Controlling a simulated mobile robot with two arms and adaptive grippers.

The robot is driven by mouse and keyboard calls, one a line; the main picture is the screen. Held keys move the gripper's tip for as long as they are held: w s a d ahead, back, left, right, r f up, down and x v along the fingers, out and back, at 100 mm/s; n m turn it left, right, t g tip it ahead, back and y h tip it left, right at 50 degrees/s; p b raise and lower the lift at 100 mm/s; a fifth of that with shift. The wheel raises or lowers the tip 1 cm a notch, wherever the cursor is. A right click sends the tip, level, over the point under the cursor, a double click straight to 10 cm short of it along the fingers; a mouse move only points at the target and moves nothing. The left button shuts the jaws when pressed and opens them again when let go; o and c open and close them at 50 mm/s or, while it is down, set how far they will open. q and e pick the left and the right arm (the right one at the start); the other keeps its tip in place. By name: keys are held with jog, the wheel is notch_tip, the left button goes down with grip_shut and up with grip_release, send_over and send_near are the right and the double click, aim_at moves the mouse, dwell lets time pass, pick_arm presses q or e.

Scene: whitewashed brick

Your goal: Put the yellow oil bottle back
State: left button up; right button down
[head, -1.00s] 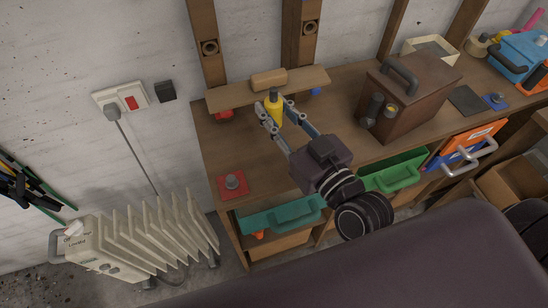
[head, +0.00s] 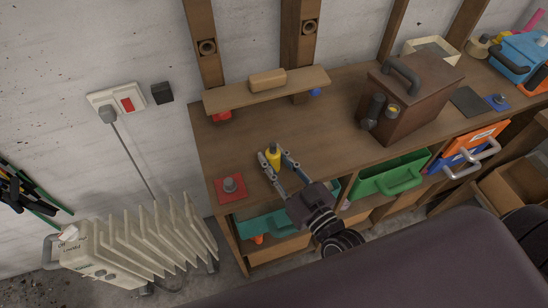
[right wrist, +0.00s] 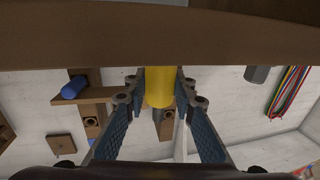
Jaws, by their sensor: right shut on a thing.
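My left gripper is not in view.
A red square (head: 230,188) with a grey knob lies left of the bottle. A raised wooden shelf (head: 235,97) with a wooden block stands behind. A brown box (head: 412,105) stands to the right. Green drawers (head: 390,175) stick out below. The bench between shelf and bottle is clear.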

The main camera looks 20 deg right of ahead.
jog(key=shift+r, duration=0.1)
jog(key=c, duration=1.6)
grip_release()
jog(key=shift+s, duration=0.1)
jog(key=shift+b+v, duration=1.2)
jog(key=shift+v, duration=4.75)
